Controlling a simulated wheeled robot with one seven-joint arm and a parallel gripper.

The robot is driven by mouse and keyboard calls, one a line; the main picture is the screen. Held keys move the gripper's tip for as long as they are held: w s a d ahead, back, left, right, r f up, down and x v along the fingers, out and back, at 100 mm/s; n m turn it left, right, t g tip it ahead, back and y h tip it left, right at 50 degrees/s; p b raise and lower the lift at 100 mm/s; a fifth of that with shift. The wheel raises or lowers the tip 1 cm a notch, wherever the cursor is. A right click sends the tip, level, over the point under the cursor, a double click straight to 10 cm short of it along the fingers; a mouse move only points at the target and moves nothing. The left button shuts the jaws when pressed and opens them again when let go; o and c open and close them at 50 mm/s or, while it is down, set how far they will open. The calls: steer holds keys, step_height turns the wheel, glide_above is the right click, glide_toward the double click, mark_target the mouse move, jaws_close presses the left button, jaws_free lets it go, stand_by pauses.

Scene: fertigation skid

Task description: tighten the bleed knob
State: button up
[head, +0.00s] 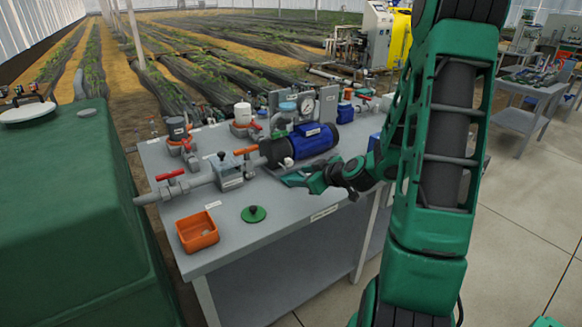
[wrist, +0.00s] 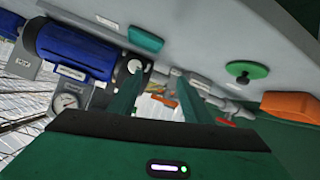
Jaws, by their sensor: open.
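A small dark knob (head: 221,156), which looks like the bleed knob, stands on top of a grey block-shaped housing (head: 229,176) in the pipe line left of the blue pump (head: 312,141). My gripper (head: 290,179) is over the bench in front of the pump, to the right of the housing and apart from the knob. In the wrist view my gripper (wrist: 158,76) has its two green fingers spread, with nothing held between them. Pipe fittings and a red handle show beyond the fingers. I cannot make out the knob clearly in the wrist view.
A green disc with a black knob (head: 253,214) and an orange bin (head: 197,232) sit at the bench's front left. Red-handled valves (head: 172,175) and a gauge (head: 306,104) stand around the pipework. A green tank (head: 60,210) is left of the bench.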

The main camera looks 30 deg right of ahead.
mark_target(290, 164)
steer(key=shift+m+t+h, duration=0.4)
steer(key=shift+t+h, duration=0.3)
steer(key=shift+t, duration=0.1)
steer(key=w+d+f, duration=0.1)
steer(key=w, duration=0.3)
steer(key=w+d+f, duration=0.1)
steer(key=w, duration=0.2)
steer(key=w+d+f, duration=0.1)
steer(key=w+d, duration=0.1)
steer(key=w, duration=0.2)
steer(key=shift+w+f, duration=0.15)
steer(key=shift+w, duration=0.2)
steer(key=c, duration=1)
